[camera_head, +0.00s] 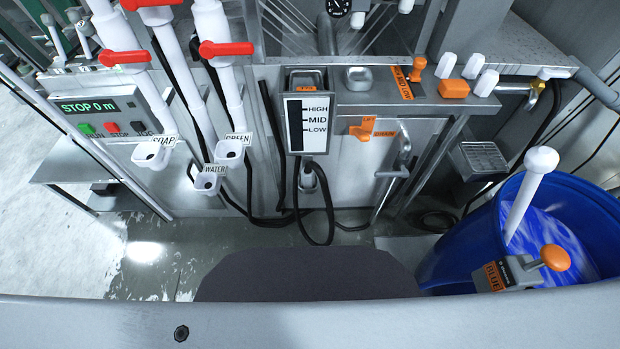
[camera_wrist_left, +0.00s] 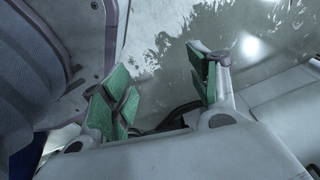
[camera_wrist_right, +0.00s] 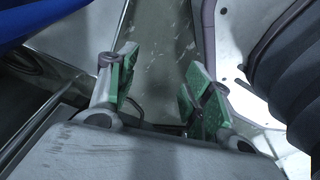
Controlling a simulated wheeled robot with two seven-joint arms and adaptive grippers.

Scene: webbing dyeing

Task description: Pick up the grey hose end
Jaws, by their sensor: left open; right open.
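No hose end stands out clearly as grey. In the head view, a dark hose (camera_head: 331,222) hangs in a loop below the level gauge (camera_head: 307,124), near a small pale holder (camera_head: 307,178); whether its end sits in the holder I cannot tell. My left gripper (camera_wrist_left: 160,78) is open and empty in the left wrist view, its green-padded fingers apart above the wet floor. My right gripper (camera_wrist_right: 160,72) is open and empty in the right wrist view, also over floor. Neither gripper shows in the head view, so their distance to the hose is unclear.
A blue barrel (camera_head: 454,244) of blue liquid stands at the right, with a white rod and an orange-knobbed BLUE device. White funnels (camera_head: 207,180) and red-handled pipes are at the left. An orange DRAIN lever (camera_head: 362,129) is mid-right. Wet floor (camera_head: 190,250) is open at front left.

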